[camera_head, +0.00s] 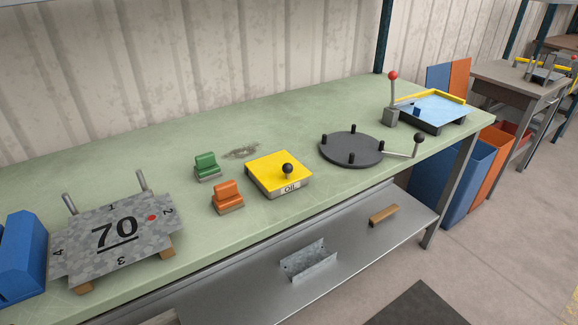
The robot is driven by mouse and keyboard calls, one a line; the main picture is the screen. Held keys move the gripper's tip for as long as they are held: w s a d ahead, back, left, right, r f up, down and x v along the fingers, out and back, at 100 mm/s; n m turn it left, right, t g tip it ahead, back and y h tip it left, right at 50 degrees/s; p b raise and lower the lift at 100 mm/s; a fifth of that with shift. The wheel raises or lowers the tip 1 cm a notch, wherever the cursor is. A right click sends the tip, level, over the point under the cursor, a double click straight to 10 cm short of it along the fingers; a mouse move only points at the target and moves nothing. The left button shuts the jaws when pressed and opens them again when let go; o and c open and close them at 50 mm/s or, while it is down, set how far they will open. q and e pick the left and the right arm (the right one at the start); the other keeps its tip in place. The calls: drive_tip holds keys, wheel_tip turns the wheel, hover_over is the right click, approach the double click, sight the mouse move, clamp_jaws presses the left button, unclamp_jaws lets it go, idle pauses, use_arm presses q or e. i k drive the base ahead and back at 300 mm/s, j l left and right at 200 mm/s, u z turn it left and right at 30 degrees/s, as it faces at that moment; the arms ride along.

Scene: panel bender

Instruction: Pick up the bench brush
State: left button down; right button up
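A short tan wooden piece (384,214) lies on the grey lower shelf, below the right part of the bench. It looks like the back of the bench brush, but no bristles can be made out from here. Nothing touches it, and it lies apart from the bent metal channel on the same shelf. Neither of my grippers is in view.
The green bench top (270,135) holds a metal plate marked 70 (100,250), green (206,165) and orange (227,195) blocks, a yellow OIL box (268,170), a dark disc (338,150) and a blue-topped device (437,110). The shelf (350,250) also carries the channel (309,262).

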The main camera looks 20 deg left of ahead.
sight(381, 218)
drive_tip(key=i+l, duration=0.3)
drive_tip(key=i, duration=0.15)
drive_tip(key=i+l, duration=0.3)
drive_tip(key=i, duration=0.15)
drive_tip(key=j+u, duration=0.05)
